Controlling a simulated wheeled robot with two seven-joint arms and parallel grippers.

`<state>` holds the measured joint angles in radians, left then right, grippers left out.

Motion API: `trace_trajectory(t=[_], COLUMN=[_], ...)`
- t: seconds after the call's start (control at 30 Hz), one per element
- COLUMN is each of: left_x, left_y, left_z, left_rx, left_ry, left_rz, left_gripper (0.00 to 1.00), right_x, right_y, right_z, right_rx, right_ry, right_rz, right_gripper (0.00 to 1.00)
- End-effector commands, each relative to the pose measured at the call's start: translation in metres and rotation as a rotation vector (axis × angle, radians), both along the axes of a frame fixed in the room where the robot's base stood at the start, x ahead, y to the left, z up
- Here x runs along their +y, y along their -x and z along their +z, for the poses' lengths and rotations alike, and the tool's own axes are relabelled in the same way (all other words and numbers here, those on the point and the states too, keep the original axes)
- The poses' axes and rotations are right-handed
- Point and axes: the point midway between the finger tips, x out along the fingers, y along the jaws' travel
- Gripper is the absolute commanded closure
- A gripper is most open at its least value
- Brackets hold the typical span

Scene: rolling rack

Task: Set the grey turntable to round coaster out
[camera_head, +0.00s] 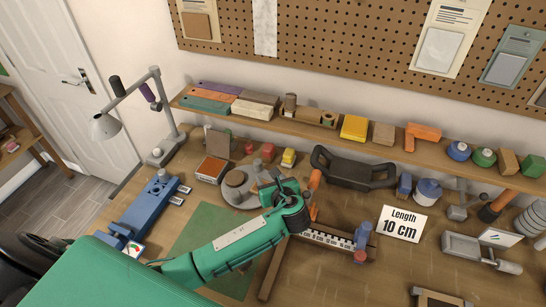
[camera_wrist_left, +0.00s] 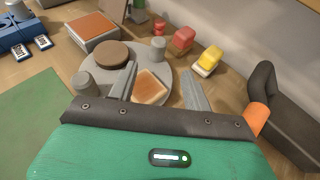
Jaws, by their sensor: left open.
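The grey turntable (camera_head: 238,200) sits on the bench beyond the green mat; it is large in the left wrist view (camera_wrist_left: 144,63). On it are a brown round coaster (camera_wrist_left: 110,55), a tan square piece (camera_wrist_left: 152,86) and grey cylinders, one at the back (camera_wrist_left: 158,48) and one at the left (camera_wrist_left: 84,83). The round coaster lies at the far left of the disc in the wrist view. My left gripper (camera_head: 276,184) is over the turntable's near right side, its fingers (camera_wrist_left: 158,70) apart on either side of the square piece, with nothing clamped between them. My right gripper is not in view.
An orange-topped box (camera_head: 212,169) stands left of the turntable, and red and yellow blocks (camera_head: 289,157) behind it. A black-handled tool (camera_head: 354,172) and a ruler fixture (camera_head: 330,238) lie to the right. The green mat (camera_head: 205,232) in front is partly clear.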

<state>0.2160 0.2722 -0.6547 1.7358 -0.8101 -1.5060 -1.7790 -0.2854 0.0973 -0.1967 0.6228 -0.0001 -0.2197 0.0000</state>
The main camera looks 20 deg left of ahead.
Motion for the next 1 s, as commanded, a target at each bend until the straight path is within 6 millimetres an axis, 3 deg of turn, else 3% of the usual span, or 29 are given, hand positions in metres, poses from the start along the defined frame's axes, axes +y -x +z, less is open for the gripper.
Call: trace_trajectory(t=[0.17, 0.47, 0.8, 1.0], left_x=[0.010, 0.046, 0.078, 0.086], left_y=[-0.010, -0.049, -0.083, -0.092], left_z=[-0.004, -0.025, -0.046, -0.052], left_rx=[0.001, 0.002, 0.001, 0.000], left_ry=[-0.003, -0.001, 0.000, 0.001], left_rz=[0.002, 0.002, 0.002, 0.001], left_gripper=[0.50, 0.50, 0.50, 0.50], right_x=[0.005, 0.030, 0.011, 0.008], right_y=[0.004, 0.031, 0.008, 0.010], right_z=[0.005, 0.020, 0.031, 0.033], right_rx=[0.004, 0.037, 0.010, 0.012], right_ry=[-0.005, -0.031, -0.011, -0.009], right_rz=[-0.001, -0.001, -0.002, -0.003], right_gripper=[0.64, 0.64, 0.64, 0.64])
